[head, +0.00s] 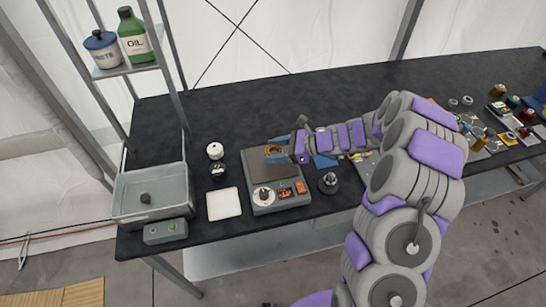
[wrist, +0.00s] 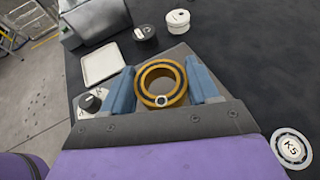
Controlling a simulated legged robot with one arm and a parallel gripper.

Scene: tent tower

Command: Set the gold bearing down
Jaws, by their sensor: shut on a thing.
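The gold bearing (wrist: 161,84) is a gold ring with a dark inner band. In the wrist view it sits between the two blue fingers of my gripper (wrist: 163,88), which is shut on it. In the head view the bearing (head: 273,151) shows at the tip of my gripper (head: 276,152), over the back of a grey device (head: 276,195) with a dark flat top. I cannot tell whether the bearing touches that top. The device's front carries a round white dial (head: 263,196) and orange switches (head: 299,187).
A white square tray (head: 224,204) lies left of the device. Behind it stand a white-topped jar (head: 215,151) and a dark jar (head: 218,169). A grey basin (head: 150,193) is far left, and a dark round stand (head: 328,183) is just right of the device. The back left table is clear.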

